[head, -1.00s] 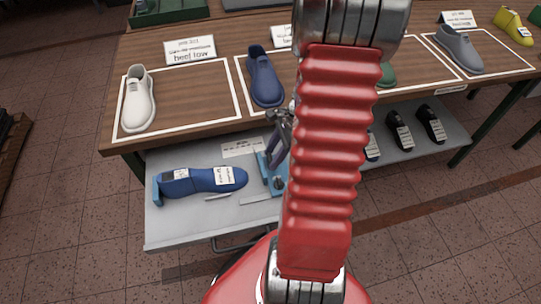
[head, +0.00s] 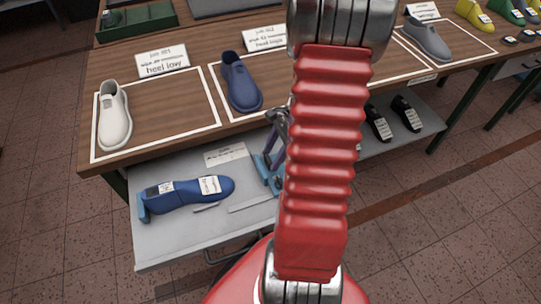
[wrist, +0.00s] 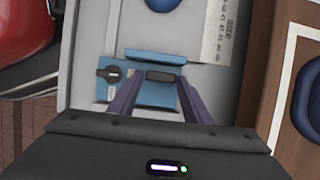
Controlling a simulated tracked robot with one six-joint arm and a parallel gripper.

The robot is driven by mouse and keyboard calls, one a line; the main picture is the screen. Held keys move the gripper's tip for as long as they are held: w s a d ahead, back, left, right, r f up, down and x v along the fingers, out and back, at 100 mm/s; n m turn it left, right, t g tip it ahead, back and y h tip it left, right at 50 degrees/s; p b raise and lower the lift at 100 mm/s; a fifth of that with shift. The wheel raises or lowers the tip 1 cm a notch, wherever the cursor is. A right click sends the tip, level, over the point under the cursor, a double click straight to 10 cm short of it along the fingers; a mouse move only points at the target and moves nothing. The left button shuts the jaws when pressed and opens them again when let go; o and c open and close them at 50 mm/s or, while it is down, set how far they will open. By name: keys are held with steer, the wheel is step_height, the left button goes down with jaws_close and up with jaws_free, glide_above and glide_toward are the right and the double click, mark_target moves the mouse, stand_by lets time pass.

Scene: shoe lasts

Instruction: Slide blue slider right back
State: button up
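The blue slider (head: 268,175) stands on the grey tray at the right of a blue shoe last (head: 190,193) with white labels. In the wrist view the blue slider (wrist: 155,88) lies between and below my fingertips, with a dark slot in its top and a dark knob at its left. In the head view my gripper (head: 277,135) reaches down to the slider, and my red arm hides what lies to the right.
The grey tray (head: 170,250) juts out below the wooden table (head: 150,80), which bears a white shoe (head: 114,115) and a blue shoe (head: 240,82). A blue end stop (head: 143,208) sits at the last's left end. A bare tray strip lies in front.

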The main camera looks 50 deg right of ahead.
steer(key=shift+o, duration=1.3)
steer(key=shift+w, duration=0.1)
steer(key=v, duration=1.3)
steer(key=shift+r, duration=0.3)
steer(key=shift+d, duration=0.15)
steer(key=a+r+n+t+h, duration=0.1)
steer(key=a+r+n, duration=0.3)
steer(key=a+n, duration=0.3)
steer(key=a+r+n+t+h, duration=0.1)
steer(key=a+r+n, duration=0.4)
steer(key=a, duration=0.8)
steer(key=s+a+r+n+t+h, duration=0.1)
steer(key=a+r+n, duration=0.3)
steer(key=a+n, duration=0.7)
steer(key=shift+r+t+h, duration=0.15)
steer(key=shift+t+h, duration=0.25)
steer(key=shift+h, duration=0.1)
